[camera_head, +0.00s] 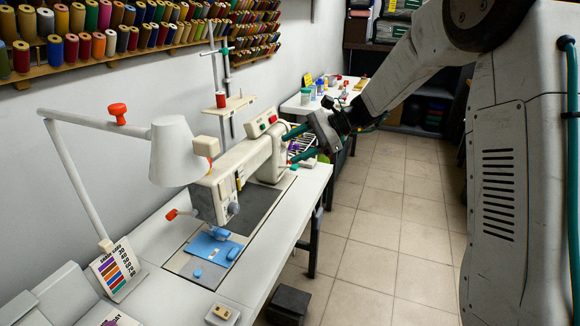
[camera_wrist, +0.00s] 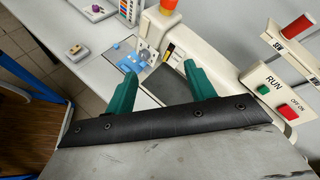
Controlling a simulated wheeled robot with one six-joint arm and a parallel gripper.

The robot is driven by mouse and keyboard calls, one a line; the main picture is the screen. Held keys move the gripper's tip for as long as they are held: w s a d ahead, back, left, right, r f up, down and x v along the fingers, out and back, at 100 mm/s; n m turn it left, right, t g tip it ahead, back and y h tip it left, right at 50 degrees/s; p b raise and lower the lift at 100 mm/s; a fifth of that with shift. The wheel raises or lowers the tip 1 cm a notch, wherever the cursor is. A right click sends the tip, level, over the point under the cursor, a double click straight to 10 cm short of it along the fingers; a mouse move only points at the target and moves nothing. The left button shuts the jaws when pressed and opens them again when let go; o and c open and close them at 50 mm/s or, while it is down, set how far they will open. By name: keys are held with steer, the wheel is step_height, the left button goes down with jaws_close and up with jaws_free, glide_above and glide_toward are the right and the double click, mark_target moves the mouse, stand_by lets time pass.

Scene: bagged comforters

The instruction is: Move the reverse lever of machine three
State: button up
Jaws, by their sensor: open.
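A cream sewing machine (camera_head: 235,170) stands on the white table. A lever with an orange-red knob (camera_head: 172,214) sticks out at the left of its head; I cannot tell whether this is the reverse lever. No machine number is readable. My gripper (camera_head: 288,149) has two teal fingers, spread apart and empty, by the right end of the machine. In the wrist view, the machine (camera_wrist: 213,62) lies beyond the fingertips (camera_wrist: 160,69), with a dial (camera_wrist: 145,54) on its head. A green button (camera_wrist: 262,88) marked RUN and a red button (camera_wrist: 288,112) are at the right.
A white lamp (camera_head: 178,150) on a bent arm stands left of the machine. A red thread spool (camera_head: 221,99) stands behind it. Blue cloth (camera_head: 213,248) lies under the needle area. A second table (camera_head: 300,104) is farther back. Tiled floor (camera_head: 375,235) is clear at the right.

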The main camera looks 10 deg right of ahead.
steer(key=w+d+f+m+t+y, duration=0.1)
steer(key=w+d+f+m+t, duration=0.15)
steer(key=w+f, duration=0.3)
steer(key=w+d+f+m+t+y, duration=0.1)
steer(key=w+d+f+m+t, duration=0.1)
steer(key=w+f+m, duration=0.35)
steer(key=m+t, duration=0.4)
steer(key=t, duration=0.1)
glide_toward(298, 167)
steer(key=shift+g, duration=0.25)
steer(key=x, duration=0.6)
steer(key=shift+w+r, duration=0.1)
steer(key=shift+r, duration=0.05)
steer(key=x, duration=0.7)
